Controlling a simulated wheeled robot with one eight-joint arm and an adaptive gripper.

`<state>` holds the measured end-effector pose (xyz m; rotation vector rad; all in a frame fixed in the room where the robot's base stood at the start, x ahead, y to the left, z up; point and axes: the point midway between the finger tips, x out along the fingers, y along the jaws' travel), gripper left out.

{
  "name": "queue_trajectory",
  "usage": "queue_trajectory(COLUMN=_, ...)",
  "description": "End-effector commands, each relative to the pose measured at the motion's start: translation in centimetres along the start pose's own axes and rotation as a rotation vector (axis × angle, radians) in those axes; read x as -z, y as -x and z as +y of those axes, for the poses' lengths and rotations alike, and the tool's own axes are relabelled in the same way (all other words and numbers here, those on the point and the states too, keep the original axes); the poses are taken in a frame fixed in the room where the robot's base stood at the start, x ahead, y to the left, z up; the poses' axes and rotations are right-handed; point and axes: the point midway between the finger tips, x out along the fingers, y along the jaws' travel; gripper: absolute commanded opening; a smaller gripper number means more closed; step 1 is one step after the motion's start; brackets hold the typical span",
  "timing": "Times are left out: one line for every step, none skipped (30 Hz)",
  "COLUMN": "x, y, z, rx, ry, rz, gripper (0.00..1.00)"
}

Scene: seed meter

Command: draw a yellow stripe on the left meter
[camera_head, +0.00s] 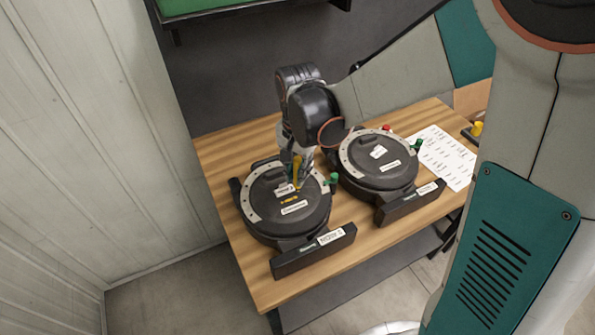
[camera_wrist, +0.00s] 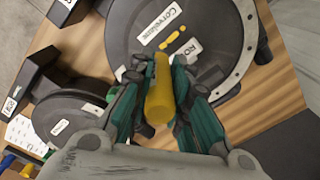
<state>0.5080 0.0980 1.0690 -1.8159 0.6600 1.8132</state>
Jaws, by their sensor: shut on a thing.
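The left meter (camera_head: 262,224) is a round dark unit with a grey rim and white labels, on the wooden table. It fills the upper part of the wrist view (camera_wrist: 120,30). My gripper (camera_head: 293,160) is over its lid, shut on a yellow marker (camera_wrist: 158,95) that points down at the lid. A short yellow mark (camera_head: 289,199) lies on the lid between two labels; it also shows in the wrist view (camera_wrist: 172,36), just past the marker's tip. The tip is at or near the lid; I cannot tell whether it touches.
The right meter (camera_head: 376,177) stands close beside the left one. Green knobs (camera_head: 334,178) stick up by the rims. A printed sheet (camera_head: 446,157) and another yellow item (camera_head: 477,128) are at the table's right. The table's (camera_head: 222,155) left strip is clear.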

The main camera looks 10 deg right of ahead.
Motion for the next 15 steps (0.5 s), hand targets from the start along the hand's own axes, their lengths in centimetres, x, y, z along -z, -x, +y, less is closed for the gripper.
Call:
queue_trajectory(x=0.0, y=0.6, z=0.0, rx=0.000, ry=0.000, rz=0.000, gripper=0.00)
queue_trajectory(x=0.0, y=0.8, z=0.0, rx=0.000, ry=0.000, rz=0.000, gripper=0.00)
queue_trajectory(x=0.0, y=1.1, z=0.0, rx=0.000, ry=0.000, rz=0.000, gripper=0.00)
queue_trajectory(x=0.0, y=1.4, z=0.0, rx=0.000, ry=0.000, rz=0.000, gripper=0.00)
queue_trajectory(x=0.0, y=1.6, z=0.0, rx=0.000, ry=0.000, rz=0.000, gripper=0.00)
queue_trajectory(x=0.0, y=1.9, z=0.0, rx=0.000, ry=0.000, rz=0.000, gripper=0.00)
queue_trajectory(x=0.0, y=2.1, z=0.0, rx=0.000, ry=0.000, rz=0.000, gripper=0.00)
queue_trajectory(x=0.0, y=2.3, z=0.0, rx=0.000, ry=0.000, rz=0.000, gripper=0.00)
queue_trajectory(x=0.0, y=2.6, z=0.0, rx=0.000, ry=0.000, rz=0.000, gripper=0.00)
queue_trajectory(x=0.0, y=2.8, z=0.0, rx=0.000, ry=0.000, rz=0.000, gripper=0.00)
queue_trajectory(x=0.0, y=3.0, z=0.0, rx=0.000, ry=0.000, rz=0.000, gripper=0.00)
queue_trajectory(x=0.0, y=3.3, z=0.0, rx=0.000, ry=0.000, rz=0.000, gripper=0.00)
queue_trajectory(x=0.0, y=3.5, z=0.0, rx=0.000, ry=0.000, rz=0.000, gripper=0.00)
queue_trajectory(x=0.0, y=3.6, z=0.0, rx=0.000, ry=0.000, rz=0.000, gripper=0.00)
queue_trajectory(x=0.0, y=3.7, z=0.0, rx=0.000, ry=0.000, rz=0.000, gripper=0.00)
